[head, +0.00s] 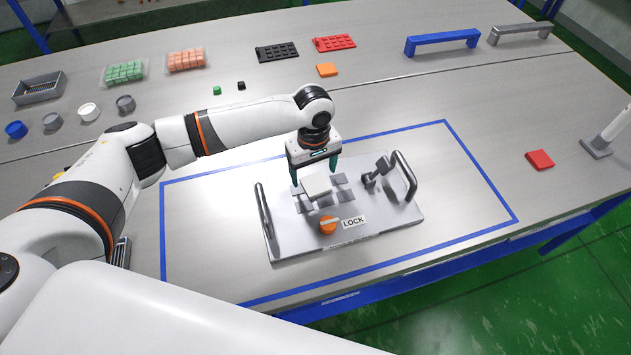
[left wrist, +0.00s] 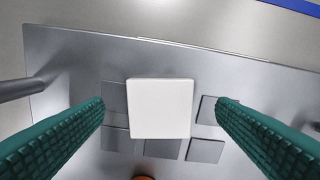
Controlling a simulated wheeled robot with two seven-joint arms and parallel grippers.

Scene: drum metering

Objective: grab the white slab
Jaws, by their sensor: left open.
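The white slab (head: 317,187) lies on the metal plate of the fixture (head: 350,228), among several thin grey squares. In the left wrist view the slab (left wrist: 160,108) sits between the two green fingers, with a gap on each side. My left gripper (head: 315,182) is open above the fixture, its fingers pointing down on either side of the slab. In the left wrist view the left gripper (left wrist: 160,112) holds nothing. My right gripper is not in view.
The fixture has a left handle (head: 263,212), a right handle (head: 404,176), a clamp (head: 378,172) and an orange knob (head: 328,225) beside a LOCK label. A blue outline surrounds it.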

